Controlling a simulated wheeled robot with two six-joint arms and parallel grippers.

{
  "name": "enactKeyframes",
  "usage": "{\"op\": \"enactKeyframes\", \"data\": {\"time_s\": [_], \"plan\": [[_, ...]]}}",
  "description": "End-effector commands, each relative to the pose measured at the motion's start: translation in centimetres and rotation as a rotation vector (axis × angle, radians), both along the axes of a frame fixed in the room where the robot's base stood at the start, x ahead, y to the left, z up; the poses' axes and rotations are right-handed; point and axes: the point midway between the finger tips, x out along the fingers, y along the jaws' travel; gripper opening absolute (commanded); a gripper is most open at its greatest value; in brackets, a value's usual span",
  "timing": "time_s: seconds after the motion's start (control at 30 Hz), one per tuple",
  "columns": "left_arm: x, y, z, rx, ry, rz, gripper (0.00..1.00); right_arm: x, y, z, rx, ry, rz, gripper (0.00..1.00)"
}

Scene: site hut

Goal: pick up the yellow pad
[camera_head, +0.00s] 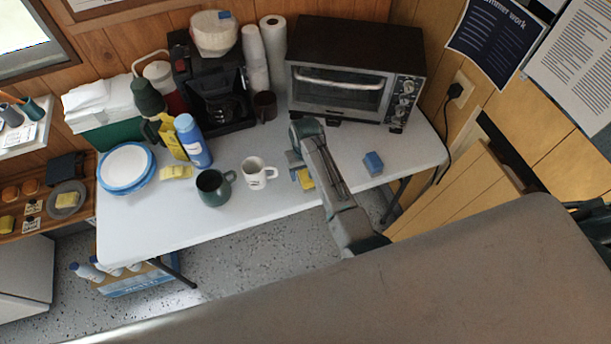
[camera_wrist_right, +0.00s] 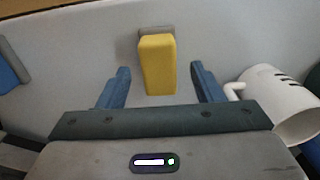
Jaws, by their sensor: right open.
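The yellow pad (camera_head: 306,180) lies on the white table, right of the white mug and partly covered by my right gripper. In the right wrist view the pad (camera_wrist_right: 158,65) is a yellow block with a grey part at its far end. My right gripper (camera_head: 297,173) is open above the table at the pad. In the wrist view its two blue fingers stand on either side of the pad, with a gap on both sides. I cannot tell whether the fingertips are down at the pad's height. My left gripper is not in view.
The white mug (camera_head: 257,174) stands close beside the right gripper; a dark green mug (camera_head: 212,188) is farther left. A blue block (camera_head: 373,163) lies to the right. The toaster oven (camera_head: 345,85) stands behind. Another yellow item (camera_head: 176,172) lies near the plates.

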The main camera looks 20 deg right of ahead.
Motion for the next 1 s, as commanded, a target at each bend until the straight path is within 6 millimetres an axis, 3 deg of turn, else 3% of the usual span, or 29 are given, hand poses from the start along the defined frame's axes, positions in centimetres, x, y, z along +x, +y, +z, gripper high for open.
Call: {"op": "enactKeyframes", "data": {"time_s": [0.2,0.47,0.7,1.0], "plan": [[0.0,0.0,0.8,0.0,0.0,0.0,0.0,-0.1,-0.1,-2.2,-0.001,0.001,-0.001,0.6],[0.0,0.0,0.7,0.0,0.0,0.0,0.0,-0.1,0.0,-2.4,0.0,-0.001,-0.001,0.6],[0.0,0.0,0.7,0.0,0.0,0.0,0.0,-0.1,0.0,-2.4,0.0,-0.001,-0.001,0.17],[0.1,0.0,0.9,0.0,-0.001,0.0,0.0,-0.1,0.0,-2.2,0.0,-0.001,-0.001,0.17]]}}
